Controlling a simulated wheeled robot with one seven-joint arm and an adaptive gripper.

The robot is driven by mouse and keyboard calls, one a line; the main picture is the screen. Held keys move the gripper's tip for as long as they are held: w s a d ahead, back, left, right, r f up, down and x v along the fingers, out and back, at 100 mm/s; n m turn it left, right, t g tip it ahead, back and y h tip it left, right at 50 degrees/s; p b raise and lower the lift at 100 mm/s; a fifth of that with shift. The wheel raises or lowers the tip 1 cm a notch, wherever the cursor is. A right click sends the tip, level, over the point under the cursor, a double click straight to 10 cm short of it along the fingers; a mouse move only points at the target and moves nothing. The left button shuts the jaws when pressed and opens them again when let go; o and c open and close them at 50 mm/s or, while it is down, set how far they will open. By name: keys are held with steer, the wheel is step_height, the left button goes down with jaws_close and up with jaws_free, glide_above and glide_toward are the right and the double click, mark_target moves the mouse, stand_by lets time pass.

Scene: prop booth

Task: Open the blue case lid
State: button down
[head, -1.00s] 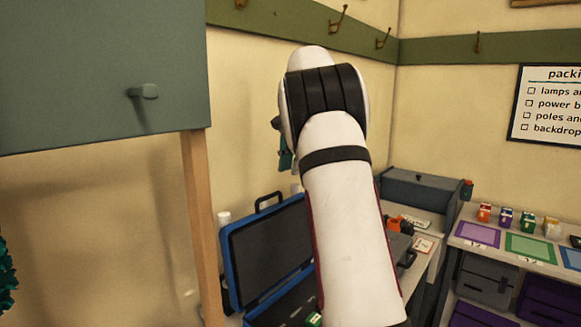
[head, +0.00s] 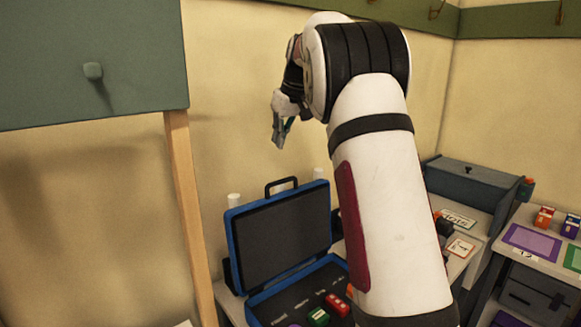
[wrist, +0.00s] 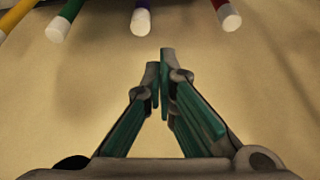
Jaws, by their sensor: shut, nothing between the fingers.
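The blue case stands on a bench in the head view, its lid (head: 284,229) raised and tilted back toward the wall, with the dark lining showing. A black handle (head: 281,186) tops the lid. The case base (head: 282,304) holds red and green items, and my arm hides its right part. My gripper (head: 279,140) is above the lid and apart from it. The wrist view shows my gripper (wrist: 164,75) with its fingers shut and nothing between them.
A green cabinet (head: 85,55) hangs at the left above a wooden post (head: 190,215). A grey box (head: 470,185) and a shelf with coloured mats (head: 532,243) are at the right. Several white-tipped coloured rods (wrist: 141,20) show in the wrist view.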

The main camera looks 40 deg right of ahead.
step_height(320, 180, down, 9)
steer(key=p, duration=0.3)
steer(key=shift+w+f+n+p, duration=0.15)
steer(key=shift+f+n+p, duration=0.05)
steer(key=shift+n+p, duration=0.15)
stand_by(0.4)
steer(key=s+p, duration=0.3)
steer(key=s, duration=0.4)
steer(key=shift+r+p, duration=0.4)
steer(key=shift+r, duration=0.05)
